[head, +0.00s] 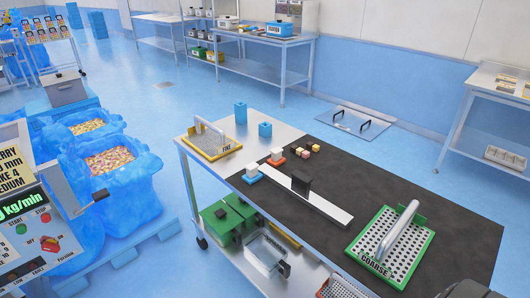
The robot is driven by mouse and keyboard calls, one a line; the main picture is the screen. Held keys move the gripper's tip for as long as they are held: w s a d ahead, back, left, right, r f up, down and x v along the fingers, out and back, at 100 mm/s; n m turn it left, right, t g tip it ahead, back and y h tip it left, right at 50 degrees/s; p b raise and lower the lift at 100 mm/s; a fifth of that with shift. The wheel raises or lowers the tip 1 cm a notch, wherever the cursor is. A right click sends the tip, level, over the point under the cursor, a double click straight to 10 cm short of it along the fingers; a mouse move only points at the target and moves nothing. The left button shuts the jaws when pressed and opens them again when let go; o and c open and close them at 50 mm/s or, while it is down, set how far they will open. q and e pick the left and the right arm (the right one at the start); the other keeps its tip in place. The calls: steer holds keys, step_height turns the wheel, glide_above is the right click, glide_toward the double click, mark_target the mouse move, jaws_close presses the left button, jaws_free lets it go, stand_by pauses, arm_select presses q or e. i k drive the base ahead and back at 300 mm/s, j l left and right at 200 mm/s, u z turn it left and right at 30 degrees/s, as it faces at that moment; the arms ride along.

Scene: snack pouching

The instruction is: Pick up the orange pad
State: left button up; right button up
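The small orange pad (276,163) lies on the cart top near the edge of the black mat, with a white block (277,154) on it. A blue pad (254,180) with another white block (252,170) lies just in front and to the left of it. A dark part at the bottom right edge looks like my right gripper (470,289). It is cut off, far from the orange pad, and its fingers cannot be made out. My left gripper is not in view.
A white bar with a black upright block (301,183) lies right of the pads.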

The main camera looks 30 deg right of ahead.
mark_target(277, 159)
steer(key=z, duration=1.2)
steer(key=i+j, duration=0.05)
